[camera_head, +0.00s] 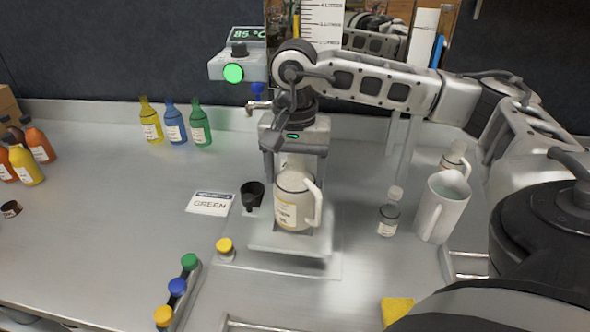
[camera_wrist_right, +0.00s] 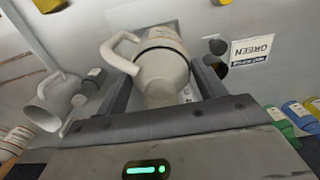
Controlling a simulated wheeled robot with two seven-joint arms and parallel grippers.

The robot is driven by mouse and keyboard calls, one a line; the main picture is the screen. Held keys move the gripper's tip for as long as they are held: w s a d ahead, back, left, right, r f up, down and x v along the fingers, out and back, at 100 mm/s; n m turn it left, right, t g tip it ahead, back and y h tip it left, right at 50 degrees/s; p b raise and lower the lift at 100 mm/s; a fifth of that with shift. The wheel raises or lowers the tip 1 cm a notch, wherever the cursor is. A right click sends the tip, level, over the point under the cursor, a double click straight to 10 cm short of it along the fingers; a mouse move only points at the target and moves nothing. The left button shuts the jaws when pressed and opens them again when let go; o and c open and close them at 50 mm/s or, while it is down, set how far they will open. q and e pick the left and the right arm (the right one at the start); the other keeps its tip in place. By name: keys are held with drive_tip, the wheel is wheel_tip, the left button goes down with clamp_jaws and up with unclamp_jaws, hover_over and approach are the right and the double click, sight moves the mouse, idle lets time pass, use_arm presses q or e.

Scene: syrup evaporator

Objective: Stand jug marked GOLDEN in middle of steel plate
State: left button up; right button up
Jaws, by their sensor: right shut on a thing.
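A cream jug (camera_head: 292,205) with a side handle, a dark band and a pale label stands upright over the steel plate (camera_head: 290,246) in the head view. The label is too small to read. My right gripper (camera_head: 294,160) comes from above and is shut on the jug's upper part. In the right wrist view the jug (camera_wrist_right: 162,72) sits between the two fingers of my right gripper (camera_wrist_right: 165,85). I cannot tell whether its base touches the plate. My left gripper is not in view.
A white pitcher (camera_head: 442,205), a small bottle (camera_head: 389,215) and another cream jug (camera_head: 455,157) stand at right. Coloured bottles (camera_head: 173,123) stand at the back.

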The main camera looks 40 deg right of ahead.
drive_tip(key=shift+f+b, duration=0.4)
drive_tip(key=o, duration=1.2)
drive_tip(key=shift+r, duration=0.15)
wheel_tip(320, 180, up, 13)
drive_tip(key=shift+f+p, duration=0.2)
drive_tip(key=shift+p, duration=1)
